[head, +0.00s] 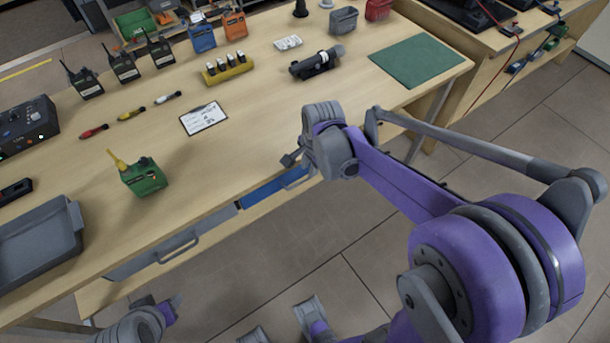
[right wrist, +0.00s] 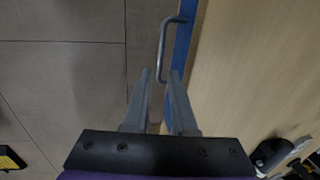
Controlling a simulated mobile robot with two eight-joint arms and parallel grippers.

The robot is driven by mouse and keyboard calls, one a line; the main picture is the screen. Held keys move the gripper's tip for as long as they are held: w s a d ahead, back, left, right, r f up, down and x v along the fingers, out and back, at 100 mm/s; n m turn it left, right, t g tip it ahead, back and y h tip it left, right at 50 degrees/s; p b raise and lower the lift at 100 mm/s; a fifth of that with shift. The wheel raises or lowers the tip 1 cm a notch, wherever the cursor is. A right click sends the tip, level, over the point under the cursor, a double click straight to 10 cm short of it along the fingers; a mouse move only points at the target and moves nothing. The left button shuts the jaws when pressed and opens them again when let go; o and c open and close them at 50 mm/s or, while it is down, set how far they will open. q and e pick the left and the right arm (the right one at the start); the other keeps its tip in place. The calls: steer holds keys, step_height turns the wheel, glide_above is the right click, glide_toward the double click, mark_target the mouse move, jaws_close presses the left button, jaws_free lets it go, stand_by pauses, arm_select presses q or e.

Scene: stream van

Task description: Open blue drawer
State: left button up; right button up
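The blue drawer (head: 268,190) is set under the front edge of the wooden workbench, and its front looks flush. In the right wrist view, its blue front (right wrist: 184,40) is a narrow strip with a grey bar handle (right wrist: 163,45) standing out from it. My right gripper (head: 290,160) is at the bench edge by the drawer's right part, which the wrist partly hides. In the right wrist view, its two fingers (right wrist: 161,73) are apart, with the near end of the handle between their tips; contact is unclear.
A grey drawer (head: 150,256) with a handle is left of the blue one. The benchtop (head: 230,150) holds a clipboard (head: 204,118), a green device (head: 143,177), a grey tray (head: 72,222) and several radios. The floor (head: 300,235) before the drawer is clear.

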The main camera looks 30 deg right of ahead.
mark_target(305, 179)
steer(key=f, duration=0.3)
steer(key=w+f+b, duration=0.1)
steer(key=f, duration=0.2)
steer(key=shift+w+a, duration=0.1)
steer(key=shift+r, duration=0.1)
jaws_close()
stand_by(1.1)
